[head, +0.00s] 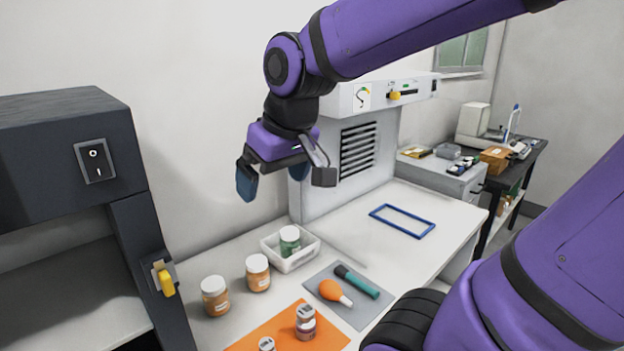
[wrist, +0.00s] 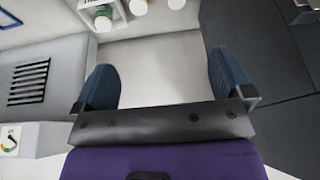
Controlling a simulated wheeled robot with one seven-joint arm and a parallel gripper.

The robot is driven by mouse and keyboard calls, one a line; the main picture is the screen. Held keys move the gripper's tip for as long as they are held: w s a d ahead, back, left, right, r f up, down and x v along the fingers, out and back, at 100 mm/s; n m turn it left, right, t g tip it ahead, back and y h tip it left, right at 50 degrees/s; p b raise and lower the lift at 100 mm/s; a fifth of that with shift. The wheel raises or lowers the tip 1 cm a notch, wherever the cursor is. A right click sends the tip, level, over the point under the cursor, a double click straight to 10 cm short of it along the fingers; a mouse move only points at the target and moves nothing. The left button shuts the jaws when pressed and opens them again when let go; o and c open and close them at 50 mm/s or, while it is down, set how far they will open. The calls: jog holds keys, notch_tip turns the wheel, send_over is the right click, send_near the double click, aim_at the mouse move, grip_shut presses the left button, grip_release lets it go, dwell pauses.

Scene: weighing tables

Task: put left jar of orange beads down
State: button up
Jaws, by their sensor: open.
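The left jar of orange beads (head: 215,297) stands upright with a white lid on the white table, nearest the dark cabinet. A second orange-filled jar (head: 258,274) stands just right of and behind it. My gripper (head: 284,180) is open and empty, high above the table near the wall, clear of both jars. The wrist view shows the open fingers (wrist: 165,80) with nothing between them. At that view's top edge are white jar lids, partly cut off; I cannot tell surely which jar is which there.
A white tray (head: 292,261) holds a green jar (head: 290,240). An orange mat (head: 262,332) carries two small jars. A grey mat (head: 347,312) holds an orange bulb and a teal-handled tool. A blue frame (head: 402,220) lies farther right. The dark cabinet (head: 130,230) bounds the left.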

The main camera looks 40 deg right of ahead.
jog(key=s+d+r+t, duration=0.1)
jog(key=s, duration=0.6)
jog(key=shift+s+r+m, duration=0.3)
jog(key=shift+s+r, duration=0.05)
jog(key=shift+s, duration=0.05)
jog(key=shift+o, duration=0.2)
